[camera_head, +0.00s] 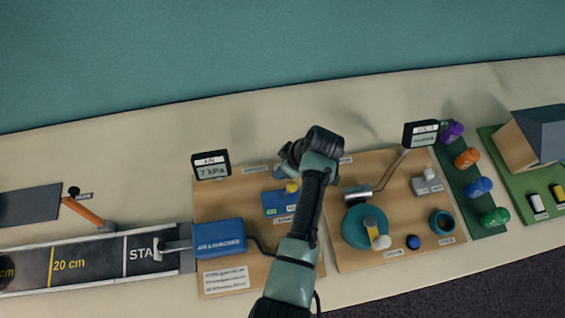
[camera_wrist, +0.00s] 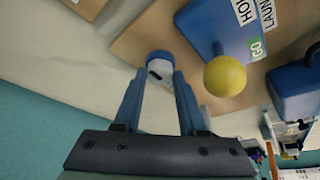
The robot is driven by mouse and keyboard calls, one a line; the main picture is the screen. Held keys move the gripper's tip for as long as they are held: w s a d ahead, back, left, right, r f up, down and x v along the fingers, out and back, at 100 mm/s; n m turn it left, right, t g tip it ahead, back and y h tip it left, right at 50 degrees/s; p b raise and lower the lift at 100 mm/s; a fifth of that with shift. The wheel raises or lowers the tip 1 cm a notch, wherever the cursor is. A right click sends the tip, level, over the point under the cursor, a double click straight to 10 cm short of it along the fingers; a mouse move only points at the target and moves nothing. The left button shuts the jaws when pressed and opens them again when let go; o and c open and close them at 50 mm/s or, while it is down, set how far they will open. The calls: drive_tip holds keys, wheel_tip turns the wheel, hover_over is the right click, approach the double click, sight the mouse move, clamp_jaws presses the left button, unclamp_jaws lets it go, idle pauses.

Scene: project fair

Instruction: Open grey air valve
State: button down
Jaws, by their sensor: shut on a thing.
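In the wrist view, the two fingers of my gripper (camera_wrist: 160,78) are closed in on a small grey piece with a blue edge (camera_wrist: 160,66) at the edge of the wooden board. It looks like the grey air valve's handle, but most of it is hidden between the fingertips and no label on it is readable. In the head view, my arm and hand cover that spot, so neither the valve nor its turn can be made out there.
Beside the fingers is a blue box (camera_wrist: 208,28) with a yellow knob (camera_wrist: 225,76) and HOLD, LAUNCH and GO labels. The blue launcher (camera_head: 218,238), a 7 kPa display (camera_head: 211,165) and a teal round device (camera_head: 362,232) stand nearby. Bare table lies behind the boards.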

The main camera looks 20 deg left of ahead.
drive_tip(key=shift+f, duration=0.1)
idle(0.3)
drive_tip(key=shift+c, duration=2.3)
unclamp_jaws()
drive_tip(key=w+b+v, duration=0.1)
drive_tip(key=v, duration=1.2)
drive_tip(key=shift+s, duration=0.4)
drive_tip(key=shift+w, duration=0.1)
